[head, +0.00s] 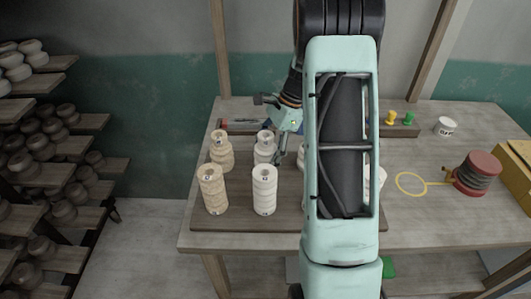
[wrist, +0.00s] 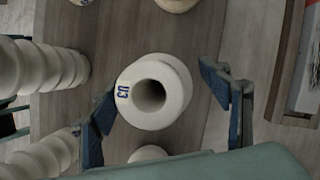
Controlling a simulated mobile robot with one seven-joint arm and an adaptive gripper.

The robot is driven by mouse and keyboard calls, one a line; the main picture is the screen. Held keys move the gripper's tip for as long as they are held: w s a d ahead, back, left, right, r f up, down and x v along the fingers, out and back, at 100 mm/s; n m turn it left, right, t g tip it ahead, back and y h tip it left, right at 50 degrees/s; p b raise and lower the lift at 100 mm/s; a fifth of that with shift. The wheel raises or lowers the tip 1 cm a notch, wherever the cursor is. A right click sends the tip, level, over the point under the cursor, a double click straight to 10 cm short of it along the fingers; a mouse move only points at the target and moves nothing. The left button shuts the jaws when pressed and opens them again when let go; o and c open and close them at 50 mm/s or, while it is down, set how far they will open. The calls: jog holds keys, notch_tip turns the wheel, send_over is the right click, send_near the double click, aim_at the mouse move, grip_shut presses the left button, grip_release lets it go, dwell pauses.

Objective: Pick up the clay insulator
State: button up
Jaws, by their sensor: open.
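Several pale clay insulators stand upright on a wooden board (head: 237,222). In the head view they are a back left one (head: 221,152), a front left one (head: 213,190), a front middle one (head: 264,192) and a back middle one (head: 264,151). Another (head: 376,182) is mostly hidden behind my arm. My gripper (head: 279,158) is near the back middle one. In the wrist view my open gripper (wrist: 157,88) has its blue-padded fingers on either side of a cream insulator (wrist: 172,85) with a hollow top and a blue mark, seen from above. Neither finger appears to touch it.
Neighbouring insulators (wrist: 15,68) stand close by at the left of the wrist view. On the table (head: 420,215) are a red-capped spool (head: 477,174), a yellow ring (head: 410,184), a white cup (head: 445,126) and coloured pegs (head: 408,118). Loaded shelves (head: 88,122) stand left.

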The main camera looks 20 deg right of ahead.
jog(key=shift+c, duration=0.4)
jog(key=c, duration=1.5)
jog(key=shift+r, duration=0.1)
jog(key=shift+c, duration=1.2)
jog(key=shift+r, duration=0.1)
